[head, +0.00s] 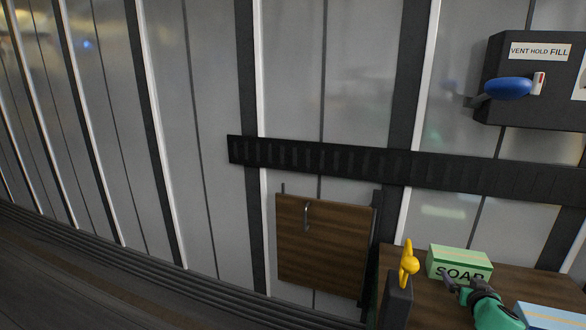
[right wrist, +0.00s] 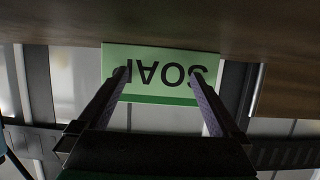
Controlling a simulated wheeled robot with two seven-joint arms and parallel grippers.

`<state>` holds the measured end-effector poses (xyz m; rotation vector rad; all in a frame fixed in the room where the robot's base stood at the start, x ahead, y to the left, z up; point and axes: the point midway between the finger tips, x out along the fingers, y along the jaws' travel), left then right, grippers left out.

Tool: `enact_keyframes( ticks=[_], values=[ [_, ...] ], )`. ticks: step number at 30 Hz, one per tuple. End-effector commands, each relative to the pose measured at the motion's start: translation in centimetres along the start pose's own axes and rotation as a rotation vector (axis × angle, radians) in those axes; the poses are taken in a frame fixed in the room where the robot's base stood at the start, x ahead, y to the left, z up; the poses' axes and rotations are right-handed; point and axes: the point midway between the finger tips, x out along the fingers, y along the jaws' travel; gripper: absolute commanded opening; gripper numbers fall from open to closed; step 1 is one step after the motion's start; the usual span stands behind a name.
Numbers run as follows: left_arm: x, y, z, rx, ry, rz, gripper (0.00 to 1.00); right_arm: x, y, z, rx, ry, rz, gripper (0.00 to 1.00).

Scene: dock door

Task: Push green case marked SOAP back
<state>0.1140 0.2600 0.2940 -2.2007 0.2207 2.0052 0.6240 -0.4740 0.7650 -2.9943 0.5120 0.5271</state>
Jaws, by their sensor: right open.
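The green case marked SOAP (head: 459,260) sits on a brown wooden shelf (head: 420,300) at the lower right of the head view. In the right wrist view the case (right wrist: 160,58) shows its lettered front upside down, with a darker green band along one edge. My right gripper (head: 456,285) is in front of the case in the head view. In the right wrist view its two fingers (right wrist: 162,76) are spread apart and point at the lettered face, overlapping its outer letters. I cannot tell whether the tips touch it. My left gripper is not in view.
A light blue case (head: 548,315) stands at the right of the green one. A yellow handle (head: 409,263) on a dark post rises at its left. A dark box with a blue lever (head: 508,88) is on the wall above. A wooden panel (head: 322,245) hangs left.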

Motion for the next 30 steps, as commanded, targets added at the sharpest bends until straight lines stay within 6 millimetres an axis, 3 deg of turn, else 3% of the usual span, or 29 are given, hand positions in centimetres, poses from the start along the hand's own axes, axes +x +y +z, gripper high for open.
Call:
enact_keyframes(
  ticks=[5, 24, 30],
  values=[
    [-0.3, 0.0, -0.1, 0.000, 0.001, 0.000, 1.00, -0.3, 0.0, 0.2, 0.001, -0.003, 0.000, 1.00],
    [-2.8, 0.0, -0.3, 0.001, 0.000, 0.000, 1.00, -6.3, 0.0, 2.5, 0.001, -0.007, 0.000, 1.00],
    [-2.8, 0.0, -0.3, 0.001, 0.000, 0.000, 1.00, -6.6, 0.0, 2.7, 0.000, -0.004, 0.001, 1.00]
  ],
)
